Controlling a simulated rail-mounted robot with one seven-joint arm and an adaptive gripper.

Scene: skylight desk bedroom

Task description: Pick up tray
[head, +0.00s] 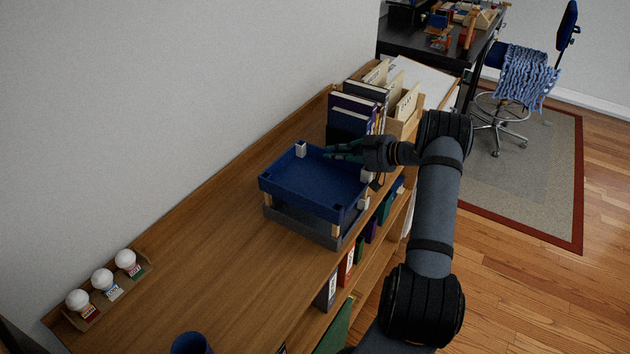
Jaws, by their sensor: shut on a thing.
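The tray is a blue, shallow, open-topped box (290,197) in the head view, near the middle of the wooden shelf top. It sits above a grey lower tray (300,226), with light corner posts between and above them. My gripper (340,152) is at the far right rim of the blue tray, with the arm reaching in from the right. It is shut on the blue tray's rim. The fingertips are small and dark here, so the exact contact is partly hidden. The blue tray looks roughly level and empty.
Books and folders (352,118) stand upright just behind the trays. A blue cup (190,343) is at the bottom edge. The shelf top (190,235) left of the trays is clear; a wall runs behind it.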

